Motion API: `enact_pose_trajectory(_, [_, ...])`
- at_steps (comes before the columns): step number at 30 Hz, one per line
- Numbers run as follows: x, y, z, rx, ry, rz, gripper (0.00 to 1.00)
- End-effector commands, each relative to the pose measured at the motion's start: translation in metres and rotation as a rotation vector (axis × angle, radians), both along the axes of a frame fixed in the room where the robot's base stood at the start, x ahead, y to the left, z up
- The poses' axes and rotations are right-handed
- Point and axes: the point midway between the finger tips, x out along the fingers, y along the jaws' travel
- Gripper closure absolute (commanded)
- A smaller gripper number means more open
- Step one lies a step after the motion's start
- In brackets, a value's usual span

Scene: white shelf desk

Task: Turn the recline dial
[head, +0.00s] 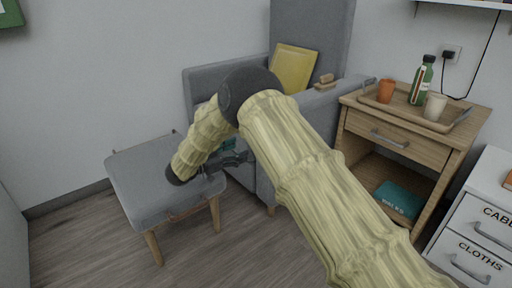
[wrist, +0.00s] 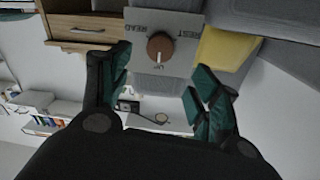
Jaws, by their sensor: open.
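The recline dial is a round brown knob (wrist: 160,47) on a light grey panel (wrist: 184,64) in the wrist view. My gripper (wrist: 160,72) is open and empty. Its two dark green-padded fingers stand left and right of the knob in the picture, with no contact visible. In the head view my gripper (head: 236,160) is in front of the grey armchair (head: 218,78), and my arm hides much of the chair. I cannot make out the dial there.
A grey stool (head: 150,178) stands at left. A yellow cushion (head: 291,68) rests in the armchair. At right, a wooden nightstand (head: 370,133) holds a tray (head: 393,109) with an orange cup (head: 386,91), green bottle (head: 421,80) and pale cup (head: 435,106).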

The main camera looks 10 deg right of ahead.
Motion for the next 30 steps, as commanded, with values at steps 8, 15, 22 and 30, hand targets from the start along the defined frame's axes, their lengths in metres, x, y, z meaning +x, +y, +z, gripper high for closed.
enact_pose_trajectory(8, [0.02,-0.043,-0.005,0.0,-0.001,-0.002,0.37])
enact_pose_trajectory(15, [0.034,-0.07,-0.004,0.0,0.0,-0.001,0.37])
enact_pose_trajectory(22, [0.04,-0.081,-0.001,0.0,0.0,0.001,0.37])
enact_pose_trajectory(30, [0.04,-0.081,-0.001,0.0,0.0,0.001,0.37])
